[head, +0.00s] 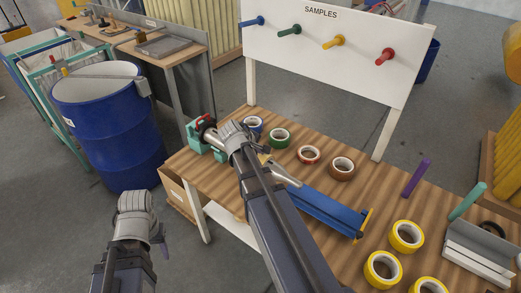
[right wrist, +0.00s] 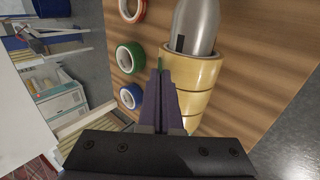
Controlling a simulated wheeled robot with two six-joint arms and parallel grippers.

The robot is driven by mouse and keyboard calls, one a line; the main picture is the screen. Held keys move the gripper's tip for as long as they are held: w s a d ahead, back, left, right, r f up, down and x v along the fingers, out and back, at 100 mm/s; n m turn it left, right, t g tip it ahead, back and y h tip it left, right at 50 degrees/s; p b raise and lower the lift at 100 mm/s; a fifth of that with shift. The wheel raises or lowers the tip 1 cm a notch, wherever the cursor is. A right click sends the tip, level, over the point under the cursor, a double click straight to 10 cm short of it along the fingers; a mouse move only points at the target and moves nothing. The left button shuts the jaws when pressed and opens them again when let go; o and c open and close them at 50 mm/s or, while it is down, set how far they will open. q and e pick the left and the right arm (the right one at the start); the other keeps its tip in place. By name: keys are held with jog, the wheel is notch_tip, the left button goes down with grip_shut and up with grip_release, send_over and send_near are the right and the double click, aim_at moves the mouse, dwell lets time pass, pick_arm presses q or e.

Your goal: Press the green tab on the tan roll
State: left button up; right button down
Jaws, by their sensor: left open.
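The tan roll (right wrist: 188,88) is a stack of tan bands on a silver round-nosed spindle (right wrist: 195,25) in the right wrist view. In the head view the spindle (head: 284,172) shows beside my right arm, which mostly hides the roll. A small green tab (right wrist: 159,64) shows at the roll's near side, at the tips of my right gripper (right wrist: 161,72). Its purple fingers are together and beside the roll; whether they touch the tab is unclear. My left gripper (head: 164,245) is open and empty, low at the left, away from the bench.
The winder has a teal mount (head: 196,142) and a blue bed (head: 322,210) on the wooden bench (head: 385,195). Blue, green, red and brown-banded rolls lie behind it; several yellow-sided rolls (head: 407,235) lie at right. A blue drum (head: 110,130) stands left, a samples board (head: 320,50) behind.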

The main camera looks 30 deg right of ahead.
jog(key=c, duration=1)
grip_release()
jog(key=shift+r, duration=0.1)
jog(key=p+v, duration=0.6)
jog(key=v, duration=0.1)
jog(key=shift+a+r, duration=0.2)
jog(key=shift+r, duration=0.05)
